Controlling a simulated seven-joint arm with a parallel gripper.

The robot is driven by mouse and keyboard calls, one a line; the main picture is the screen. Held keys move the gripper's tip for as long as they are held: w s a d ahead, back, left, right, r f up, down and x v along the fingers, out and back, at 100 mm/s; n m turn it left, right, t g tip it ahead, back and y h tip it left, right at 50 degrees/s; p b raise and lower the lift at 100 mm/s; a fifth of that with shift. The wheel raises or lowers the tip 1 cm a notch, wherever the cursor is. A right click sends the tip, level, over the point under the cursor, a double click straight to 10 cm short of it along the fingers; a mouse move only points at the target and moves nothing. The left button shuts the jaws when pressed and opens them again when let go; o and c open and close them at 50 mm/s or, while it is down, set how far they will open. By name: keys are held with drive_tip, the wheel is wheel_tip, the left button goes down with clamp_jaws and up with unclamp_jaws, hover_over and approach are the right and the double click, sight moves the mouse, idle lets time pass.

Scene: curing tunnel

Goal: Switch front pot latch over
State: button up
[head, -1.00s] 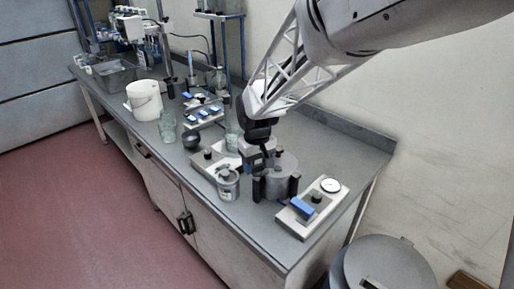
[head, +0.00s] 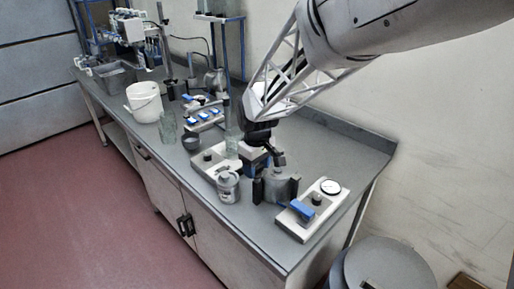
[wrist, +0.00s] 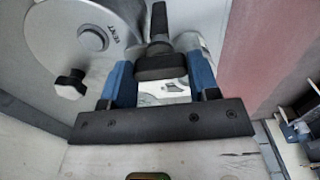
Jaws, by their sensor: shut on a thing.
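The front pot (head: 283,190) is a grey round vessel with dark clamps at its sides, on the front part of the bench. In the wrist view its pale lid (wrist: 48,40) shows at upper left, with a round hub marked VENT and a black knob on its edge. A black latch handle (wrist: 158,66) lies between the blue fingers of my gripper (wrist: 160,84). My gripper, also in the head view (head: 262,155), is shut on this handle at the pot's upper left. The latch's lower part is hidden by the gripper.
A white plate with a gauge and blue handle (head: 302,208) stands right of the pot. A small lidded jar (head: 228,187) stands close to its left. A white bucket (head: 144,101) and glassware stand farther back. The bench's right rear is clear.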

sight(257, 168)
drive_tip(key=o, duration=0.9)
drive_tip(key=shift+r, duration=0.1)
drive_tip(key=shift+r, duration=3.85)
drive_tip(key=shift+s+d+r+m+t, duration=0.55)
drive_tip(key=shift+s+d+m, duration=1)
drive_tip(key=shift+s+d, duration=2.35)
drive_tip(key=shift+s+d+r+m+t, duration=0.5)
drive_tip(key=shift+s+d+m, duration=1.45)
drive_tip(key=shift+s, duration=3.5)
drive_tip(key=shift+s+d+r+m+t, duration=0.25)
drive_tip(key=shift+s+d+r+m, duration=0.8)
drive_tip(key=shift+s+d, duration=3)
